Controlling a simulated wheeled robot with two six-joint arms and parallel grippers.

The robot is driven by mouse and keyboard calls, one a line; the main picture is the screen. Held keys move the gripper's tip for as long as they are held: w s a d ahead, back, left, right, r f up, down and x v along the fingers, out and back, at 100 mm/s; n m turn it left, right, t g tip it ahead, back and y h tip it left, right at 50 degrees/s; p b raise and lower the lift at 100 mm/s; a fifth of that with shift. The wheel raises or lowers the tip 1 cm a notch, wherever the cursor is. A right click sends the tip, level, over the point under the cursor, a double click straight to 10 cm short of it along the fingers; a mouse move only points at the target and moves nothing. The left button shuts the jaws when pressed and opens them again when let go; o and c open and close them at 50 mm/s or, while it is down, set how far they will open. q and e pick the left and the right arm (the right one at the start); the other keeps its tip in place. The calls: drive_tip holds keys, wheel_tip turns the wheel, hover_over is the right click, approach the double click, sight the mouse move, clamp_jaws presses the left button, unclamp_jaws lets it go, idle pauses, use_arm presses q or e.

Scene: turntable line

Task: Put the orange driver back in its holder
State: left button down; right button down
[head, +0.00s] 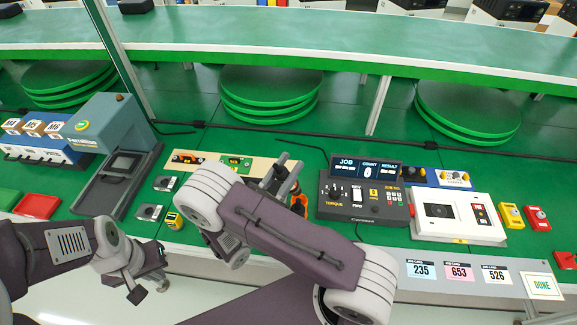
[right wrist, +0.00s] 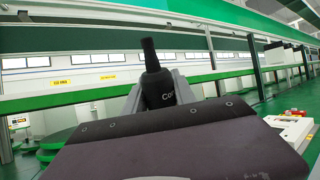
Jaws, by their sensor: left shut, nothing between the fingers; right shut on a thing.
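My right gripper (head: 281,177) is shut on the orange driver (head: 299,204) in the middle of the bench, left of the torque controller. My right arm hides much of the driver; an orange part shows beside the fingers. In the right wrist view the driver's black body (right wrist: 158,90) stands roughly upright between the fingers, with part of some lettering visible. My left gripper (head: 148,286) is shut and empty, low at the left in front of the bench. Two small grey blocks with dark round tops (head: 165,183) stand left of my right arm; I cannot tell whether one is the holder.
The torque controller (head: 362,198) and a white device (head: 455,217) stand right of the driver. A beige board (head: 260,165) lies behind my right arm. A grey Fermitron-like machine (head: 115,150) and a red tray (head: 37,206) are at left. Job cards line the front edge.

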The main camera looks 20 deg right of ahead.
sight(292, 194)
use_arm(q)
drive_tip(key=shift+s+a+f, duration=0.1)
drive_tip(key=shift+f, duration=0.1)
use_arm(e)
drive_tip(key=d+f+g+y, duration=0.1)
drive_tip(key=f, duration=0.3)
drive_tip(key=d+f+g+y, duration=0.1)
drive_tip(key=f+y, duration=0.1)
drive_tip(key=f, duration=0.1)
drive_tip(key=d+f+g+y, duration=0.1)
drive_tip(key=f, duration=0.3)
drive_tip(key=shift+w+f+m, duration=0.15)
drive_tip(key=shift+f+m, duration=0.15)
drive_tip(key=shift+m, duration=0.1)
drive_tip(key=shift+d, duration=0.1)
drive_tip(key=c, duration=0.9)
unclamp_jaws()
drive_tip(key=shift+c, duration=0.2)
